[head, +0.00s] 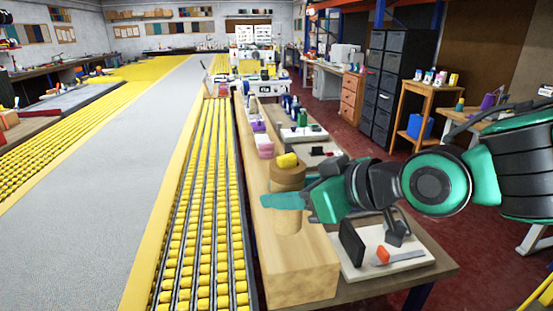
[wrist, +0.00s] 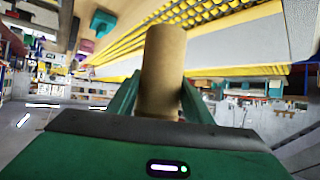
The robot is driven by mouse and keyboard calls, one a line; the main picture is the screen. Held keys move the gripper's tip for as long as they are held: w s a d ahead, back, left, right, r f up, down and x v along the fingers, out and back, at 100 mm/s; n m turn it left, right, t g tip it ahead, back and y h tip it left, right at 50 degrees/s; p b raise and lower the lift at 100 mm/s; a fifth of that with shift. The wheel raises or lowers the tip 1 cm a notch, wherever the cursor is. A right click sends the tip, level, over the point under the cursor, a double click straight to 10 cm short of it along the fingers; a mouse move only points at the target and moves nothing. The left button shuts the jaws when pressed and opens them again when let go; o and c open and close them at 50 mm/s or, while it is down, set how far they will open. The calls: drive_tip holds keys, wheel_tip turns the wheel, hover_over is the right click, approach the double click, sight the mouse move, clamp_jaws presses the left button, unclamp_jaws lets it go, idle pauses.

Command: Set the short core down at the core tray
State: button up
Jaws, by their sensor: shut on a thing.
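My gripper (head: 284,200) is at the end of the arm reaching in from the right, above the long wooden beam. It is shut on a tan cylindrical core (head: 287,222), whose lower part shows below the teal fingers. In the wrist view the core (wrist: 163,65) stands between the two green fingers (wrist: 160,100). A darker brown round thing (head: 287,178) shows just above the fingers, with a yellow cylinder (head: 287,160) at its top; I cannot tell whether it is apart from the held core. I cannot make out for certain which thing is the core tray.
The wooden beam (head: 300,275) runs along the bench beside a yellow roller conveyor (head: 200,230). A white board (head: 405,262) at the bench's near right bears a black block (head: 351,243) and an orange piece (head: 383,254). Pink and purple stacks (head: 265,148) stand farther back.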

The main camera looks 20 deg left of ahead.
drive_tip(key=shift+w, duration=0.4)
drive_tip(key=shift+w+a+f, duration=0.5)
drive_tip(key=shift+w+f, duration=1.35)
drive_tip(key=shift+w, duration=0.05)
drive_tip(key=shift+w+a+f, duration=0.55)
drive_tip(key=shift+w+f, duration=1.25)
drive_tip(key=shift+w, duration=0.15)
drive_tip(key=shift+w+a+f, duration=0.5)
drive_tip(key=shift+w+f, duration=1.35)
drive_tip(key=shift+w, duration=0.05)
drive_tip(key=o, duration=1.2)
drive_tip(key=shift+f, duration=0.1)
drive_tip(key=v, duration=1.2)
drive_tip(key=shift+d, duration=0.1)
